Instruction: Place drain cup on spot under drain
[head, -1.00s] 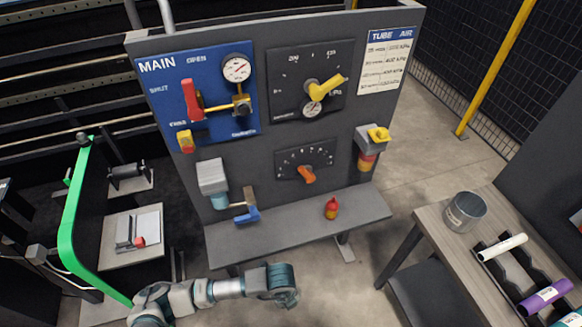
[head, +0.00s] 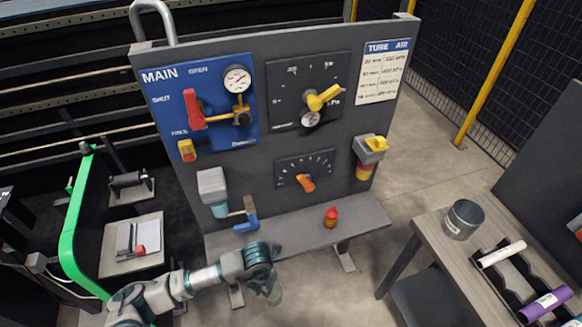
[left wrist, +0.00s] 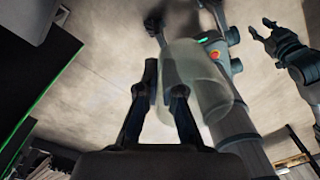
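The drain cup looks like a translucent, pale cup in the left wrist view (left wrist: 205,85). My left gripper (left wrist: 165,92) has its two dark fingers on the cup's near side and appears shut on it. In the head view, the left gripper (head: 268,280) is in front of the shelf's front edge, with the faint cup (head: 275,293) below it. The drain unit, a grey box with a teal bowl (head: 219,210), is on the panel beside a blue-handled valve (head: 246,222). My right gripper (left wrist: 266,32) shows in the left wrist view with its fingers apart, seemingly empty.
The panel's grey shelf (head: 345,222) holds a small red bottle (head: 330,217); its left part is largely clear. A metal cup (head: 464,218) stands on the right table (head: 432,226) beside tubes in a rack.

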